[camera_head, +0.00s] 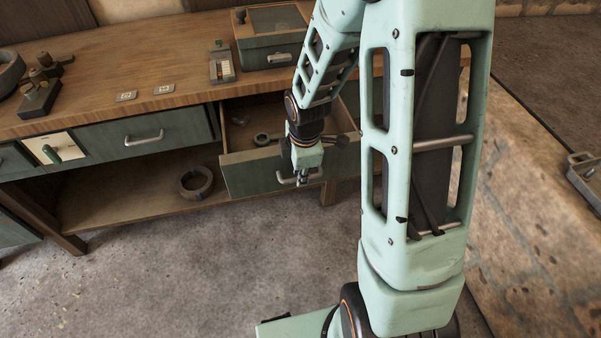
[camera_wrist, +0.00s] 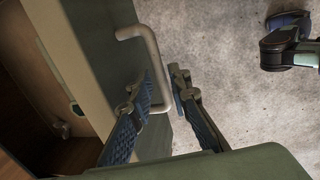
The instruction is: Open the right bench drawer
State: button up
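The right bench drawer (camera_head: 248,176) is pulled well out from under the bench top, and its inside shows in the head view. Its green front (camera_wrist: 92,32) also fills the upper left of the wrist view. The pale bar handle (camera_wrist: 146,48) is on that front. My gripper (camera_wrist: 164,82) is at the handle, with one finger on each side of the bar and little gap left. In the head view my gripper (camera_head: 303,180) points down at the handle (camera_head: 284,179), covering part of it. Exact finger contact is hard to see.
The drawer holds a ring-shaped part (camera_head: 262,139). A closed drawer (camera_head: 150,130) is to its left. A dark ring (camera_head: 196,181) lies on the lower shelf. A green box (camera_head: 271,48) stands on the bench top (camera_head: 150,65). The floor (camera_head: 180,275) in front is clear.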

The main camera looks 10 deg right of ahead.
notch_tip(320, 180, up, 12)
jog(key=s, duration=0.2)
jog(key=shift+s, duration=0.2)
jog(key=shift+f, duration=0.1)
dwell(0.5)
